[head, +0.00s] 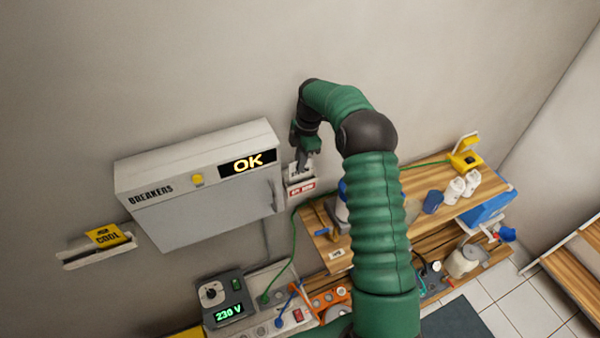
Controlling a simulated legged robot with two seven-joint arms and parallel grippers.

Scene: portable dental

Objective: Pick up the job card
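A small white card (299,170) with dark marks stands in a small wall holder (301,188) with a red label, just right of the breaker box. It looks like the job card, but its print is too small to read. My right gripper (303,163) points down at the card's upper part, its fingers overlapping it in the head view. I cannot tell whether the fingers are closed on it or only around it. The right arm hides part of the shelves behind it. My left gripper is not in view.
The grey breaker box (205,215), lit "OK", juts from the wall close left of the gripper. A yellow "COOL" card (104,236) sits on a ledge further left. A 230 V meter (222,303) and green cable (294,245) are below. Wooden shelves (420,190) hold bottles at right.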

